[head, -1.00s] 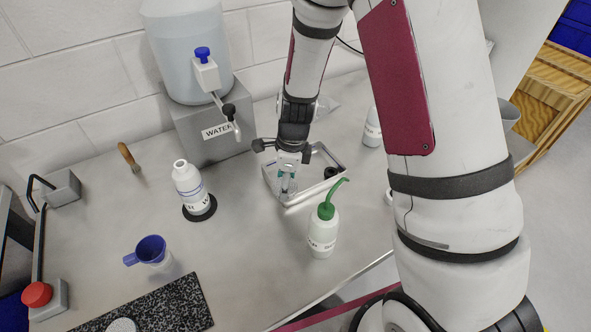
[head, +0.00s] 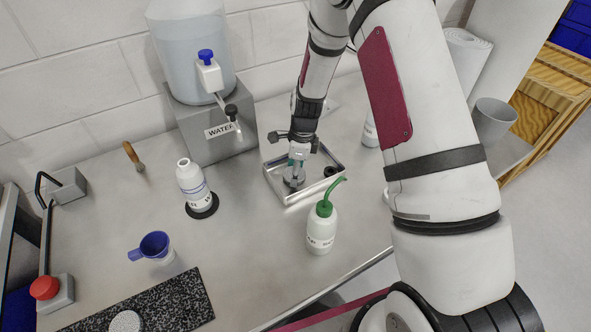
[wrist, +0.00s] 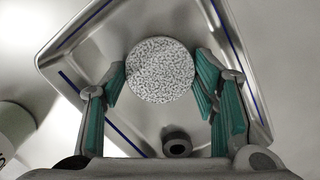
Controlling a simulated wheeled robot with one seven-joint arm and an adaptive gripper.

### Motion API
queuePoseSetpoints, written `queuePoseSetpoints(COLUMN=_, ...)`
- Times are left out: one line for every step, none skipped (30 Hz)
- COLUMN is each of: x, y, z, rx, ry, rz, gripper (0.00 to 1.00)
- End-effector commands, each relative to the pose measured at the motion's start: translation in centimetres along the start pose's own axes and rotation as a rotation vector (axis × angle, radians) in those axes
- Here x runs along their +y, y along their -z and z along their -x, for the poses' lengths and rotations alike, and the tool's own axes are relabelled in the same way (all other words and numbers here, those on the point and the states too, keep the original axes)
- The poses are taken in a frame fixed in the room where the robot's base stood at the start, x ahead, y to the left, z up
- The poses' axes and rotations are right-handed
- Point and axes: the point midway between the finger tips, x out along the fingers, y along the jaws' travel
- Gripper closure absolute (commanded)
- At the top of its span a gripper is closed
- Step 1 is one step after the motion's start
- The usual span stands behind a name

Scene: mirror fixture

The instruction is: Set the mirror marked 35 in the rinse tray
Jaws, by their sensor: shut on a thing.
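A round, grey speckled disc, the mirror (wrist: 160,70), is between the green-padded fingers of my gripper (wrist: 160,88) in the wrist view. My gripper (head: 295,160) is shut on its sides. No number can be read on the face that shows. In the head view the mirror (head: 293,180) is within the walls of the metal rinse tray (head: 318,190), towards its left half. I cannot tell whether it touches the tray floor. The tray's rim also shows in the wrist view (wrist: 243,65).
A small dark ring (wrist: 177,143) lies in the tray near the mirror. A green-spouted wash bottle (head: 321,230) stands in front of the tray. A white bottle (head: 193,182), a blue-rimmed cup (head: 155,248) and a speckled black slab (head: 170,303) with another disc (head: 126,322) are to the left.

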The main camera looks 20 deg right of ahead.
Motion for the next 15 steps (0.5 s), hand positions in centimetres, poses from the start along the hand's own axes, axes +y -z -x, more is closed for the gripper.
queuePoseSetpoints(x=-0.02, y=-0.01, z=0.02, rx=0.0, ry=0.0, rz=0.0, gripper=0.78)
queuePoseSetpoints(x=-0.02, y=-0.01, z=0.02, rx=0.0, ry=0.0, rz=0.0, gripper=0.78)
queuePoseSetpoints(x=-0.02, y=-0.01, z=-0.01, rx=0.0, ry=0.0, rz=0.0, gripper=0.78)
queuePoseSetpoints(x=-0.02, y=-0.01, z=-0.07, rx=0.0, ry=0.0, rz=0.0, gripper=0.78)
queuePoseSetpoints(x=-0.03, y=0.0, z=-0.16, rx=0.0, ry=0.0, rz=0.0, gripper=0.78)
queuePoseSetpoints(x=-0.04, y=0.01, z=-0.29, rx=0.0, ry=0.0, rz=-0.001, gripper=0.78)
queuePoseSetpoints(x=-0.03, y=0.02, z=-0.32, rx=0.0, ry=0.0, rz=-0.001, gripper=0.44)
queuePoseSetpoints(x=-0.03, y=0.02, z=-0.28, rx=0.0, ry=0.001, rz=-0.001, gripper=0.37)
queuePoseSetpoints(x=-0.02, y=0.02, z=-0.27, rx=0.0, ry=0.001, rz=-0.001, gripper=0.28)
queuePoseSetpoints(x=-0.02, y=0.02, z=-0.26, rx=0.0, ry=0.001, rz=-0.001, gripper=0.26)
queuePoseSetpoints(x=-0.01, y=0.02, z=-0.26, rx=0.0, ry=0.001, rz=-0.001, gripper=0.26)
queuePoseSetpoints(x=-0.01, y=0.02, z=-0.25, rx=0.0, ry=0.0, rz=-0.001, gripper=0.26)
queuePoseSetpoints(x=-0.01, y=0.02, z=-0.25, rx=0.0, ry=0.0, rz=-0.001, gripper=0.26)
queuePoseSetpoints(x=-0.01, y=0.02, z=-0.25, rx=0.0, ry=0.0, rz=-0.001, gripper=0.26)
queuePoseSetpoints(x=-0.01, y=0.02, z=-0.25, rx=0.0, ry=0.0, rz=-0.001, gripper=0.26)
